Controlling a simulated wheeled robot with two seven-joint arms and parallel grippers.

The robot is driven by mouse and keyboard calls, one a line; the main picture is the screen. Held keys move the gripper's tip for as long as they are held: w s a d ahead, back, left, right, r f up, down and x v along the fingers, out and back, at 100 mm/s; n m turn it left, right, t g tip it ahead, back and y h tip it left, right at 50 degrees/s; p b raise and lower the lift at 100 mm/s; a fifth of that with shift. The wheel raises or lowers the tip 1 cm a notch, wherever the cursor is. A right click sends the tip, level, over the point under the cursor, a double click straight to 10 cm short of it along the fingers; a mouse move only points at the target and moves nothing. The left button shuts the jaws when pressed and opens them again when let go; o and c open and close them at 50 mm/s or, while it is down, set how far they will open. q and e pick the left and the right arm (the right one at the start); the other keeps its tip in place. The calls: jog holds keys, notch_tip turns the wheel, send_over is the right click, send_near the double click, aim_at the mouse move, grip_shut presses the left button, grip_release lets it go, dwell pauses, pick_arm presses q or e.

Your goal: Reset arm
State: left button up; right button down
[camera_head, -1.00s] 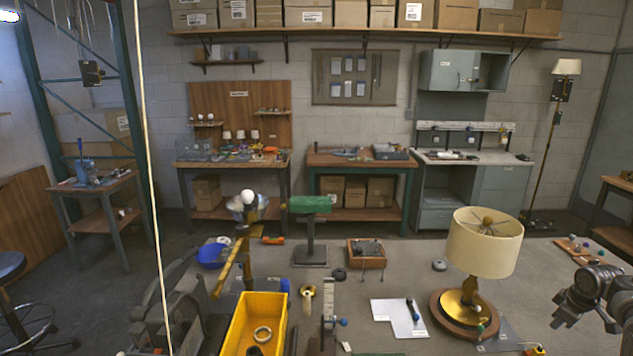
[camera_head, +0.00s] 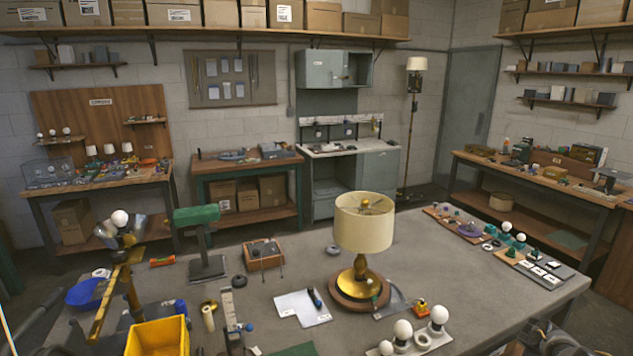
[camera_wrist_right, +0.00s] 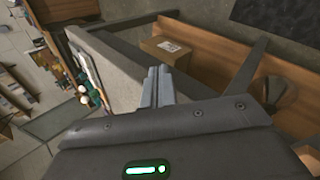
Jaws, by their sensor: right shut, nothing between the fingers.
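In the right wrist view my right gripper (camera_wrist_right: 158,88) has its two grey fingers together, with nothing between them. It points past a grey panel edge towards a wooden shelf with a cardboard box (camera_wrist_right: 165,48). In the head view only a dark part of my right arm shows at the bottom right edge, beside the grey worktable (camera_head: 460,270). My left gripper is not in view. A lamp with a cream shade (camera_head: 363,228) and brass stem stands upright on a round wooden base on the table.
White bulbs (camera_head: 402,330) stand near the table's front edge. A yellow bin (camera_head: 157,338), a brass stand (camera_head: 112,290) and a green-topped stand (camera_head: 197,217) are at the left. Parts trays (camera_head: 540,268) lie at the right. The table's middle right is clear.

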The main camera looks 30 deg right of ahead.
jog(key=s+f+n+t, duration=0.1)
jog(key=s+f+n, duration=0.35)
jog(key=s, duration=0.95)
jog(key=s+a+f+m+y, duration=0.1)
jog(key=s+a+f+y, duration=0.15)
jog(key=a+f, duration=0.85)
jog(key=s+a+f+m+y, duration=0.15)
jog(key=s+a+f, duration=0.25)
jog(key=a+f, duration=0.7)
jog(key=s+a+f+m+y, duration=0.1)
jog(key=a+f, duration=0.2)
jog(key=a, duration=1.1)
jog(key=s+a+f+m+y, duration=0.1)
jog(key=a+f+y, duration=0.15)
jog(key=a, duration=1.15)
jog(key=s+a+f+y, duration=0.1)
jog(key=a+f, duration=0.2)
jog(key=a, duration=1)
notch_tip(320, 180, down, 12)
jog(key=b, duration=1.2)
jog(key=shift+a+g, duration=0.35)
jog(key=shift+g, duration=0.05)
jog(key=shift+s, duration=0.15)
